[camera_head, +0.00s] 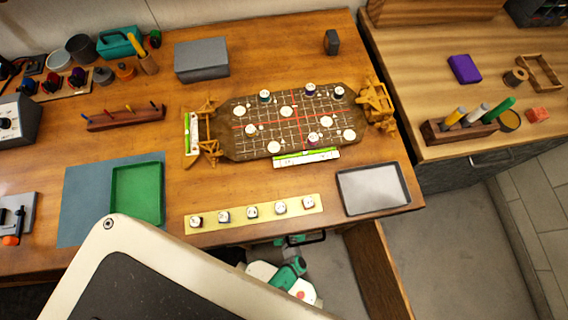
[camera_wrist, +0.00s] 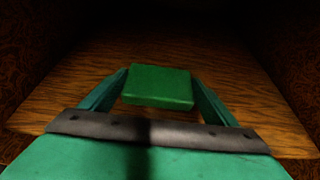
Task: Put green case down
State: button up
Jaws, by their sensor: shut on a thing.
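The green case (camera_wrist: 157,86) is a small block with a flat top in the wrist view. My gripper (camera_wrist: 160,80) has its teal fingers on the left and right sides of the case and is shut on it. Below it is a wood-grained surface (camera_wrist: 235,95). I cannot tell whether the case touches that surface. In the head view, part of my arm shows below the front edge of the table. The case and fingertips are not visible there.
Dark patterned walls (camera_wrist: 25,60) flank the wooden surface in the wrist view, with deep shadow behind. In the head view, the wooden table (camera_head: 160,210) carries a green tray (camera_head: 112,195), a grey tray (camera_head: 400,186) and a game board (camera_head: 237,145). A wooden panel (camera_head: 375,265) stands under the table.

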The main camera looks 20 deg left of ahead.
jog(key=shift+f, duration=0.2)
jog(key=o, duration=1.1)
jog(key=shift+s+r, duration=0.1)
jog(key=shift+s, duration=0.05)
jog(key=v, duration=1.1)
jog(key=shift+s+d+r, duration=0.15)
jog(key=shift+s+d, duration=0.05)
jog(key=shift+d, duration=0.1)
